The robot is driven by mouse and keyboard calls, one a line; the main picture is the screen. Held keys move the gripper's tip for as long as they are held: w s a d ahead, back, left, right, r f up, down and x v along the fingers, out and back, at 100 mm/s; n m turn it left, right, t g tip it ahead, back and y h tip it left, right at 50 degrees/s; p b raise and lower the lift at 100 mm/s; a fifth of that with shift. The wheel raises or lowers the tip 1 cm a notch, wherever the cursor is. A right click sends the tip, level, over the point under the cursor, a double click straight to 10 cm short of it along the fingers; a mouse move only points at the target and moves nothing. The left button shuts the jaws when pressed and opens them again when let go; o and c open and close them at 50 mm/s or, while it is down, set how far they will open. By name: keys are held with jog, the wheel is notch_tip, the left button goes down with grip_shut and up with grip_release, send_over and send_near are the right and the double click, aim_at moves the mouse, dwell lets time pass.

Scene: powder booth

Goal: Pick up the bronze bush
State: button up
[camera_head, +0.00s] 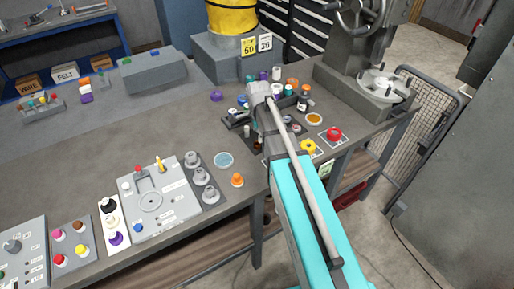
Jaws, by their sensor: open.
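My arm reaches over the grey workbench (130,95) to a cluster of small parts. My gripper (237,121) is the small dark shape at the arm's far end, low among these parts. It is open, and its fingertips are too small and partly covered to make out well. I cannot pick out the bronze bush for certain; it may be among the small parts or hidden behind my arm.
A shallow orange dish (314,119), a red knob (334,134) and a yellow ring (308,147) lie right of my arm. A blue dish (223,160) and an orange cone (237,181) lie left. A drill press (358,75) stands at right.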

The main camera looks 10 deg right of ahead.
aim_at(257, 143)
jog(key=shift+f, duration=0.1)
dwell(0.3)
jog(key=shift+a+f+b, duration=0.15)
jog(key=shift+f+b, duration=2.35)
jog(key=shift+b, duration=0.1)
grip_shut()
